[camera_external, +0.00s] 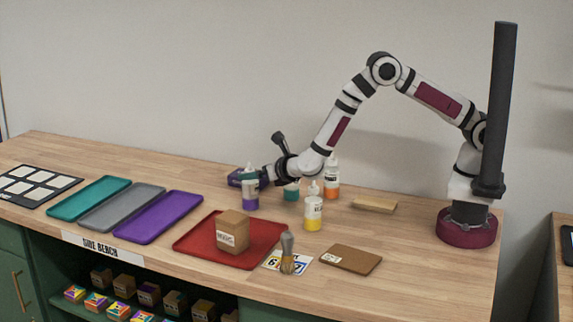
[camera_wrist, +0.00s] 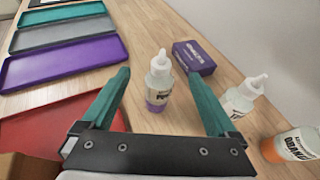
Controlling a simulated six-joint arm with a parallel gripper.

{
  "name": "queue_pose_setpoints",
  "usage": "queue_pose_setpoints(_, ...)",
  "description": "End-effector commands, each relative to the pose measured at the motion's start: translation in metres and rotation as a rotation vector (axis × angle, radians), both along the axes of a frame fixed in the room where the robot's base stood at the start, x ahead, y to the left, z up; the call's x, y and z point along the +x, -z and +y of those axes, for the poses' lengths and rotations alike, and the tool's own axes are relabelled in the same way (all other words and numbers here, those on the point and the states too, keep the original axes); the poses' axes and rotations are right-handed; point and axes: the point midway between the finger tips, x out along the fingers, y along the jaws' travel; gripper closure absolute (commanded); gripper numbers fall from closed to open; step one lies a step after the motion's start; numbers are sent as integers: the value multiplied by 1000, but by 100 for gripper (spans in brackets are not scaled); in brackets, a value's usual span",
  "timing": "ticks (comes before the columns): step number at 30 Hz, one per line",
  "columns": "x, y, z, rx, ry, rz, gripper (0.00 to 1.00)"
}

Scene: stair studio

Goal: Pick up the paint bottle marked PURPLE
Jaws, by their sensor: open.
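The paint bottle with purple paint (camera_wrist: 158,92) stands upright on the bench. In the wrist view it is between and a little beyond my gripper's (camera_wrist: 158,74) two teal fingers, with a gap on each side. Its label is too small to read fully. In the external view the purple bottle (camera_external: 250,198) stands behind the red tray, with my gripper (camera_external: 249,175) low at its upper part; the fingers partly overlap it. My gripper is open and empty.
A purple box (camera_wrist: 194,57) lies just beyond the bottle. A red tray (camera_external: 195,246) holds a cardboard box (camera_external: 232,232). A brush (camera_external: 287,255) stands in front; flat trays lie left.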

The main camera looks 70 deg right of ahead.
Motion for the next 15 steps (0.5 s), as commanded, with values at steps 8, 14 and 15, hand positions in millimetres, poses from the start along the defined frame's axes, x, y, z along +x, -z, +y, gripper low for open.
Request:
queue_pose_setpoints(8, 13, 55, -8, 1, 5, -3, 6)
queue_pose_setpoints(14, 46, 66, -26, 2, 7, -4, 6)
queue_pose_setpoints(15, 52, 69, -29, 1, 7, -3, 6)
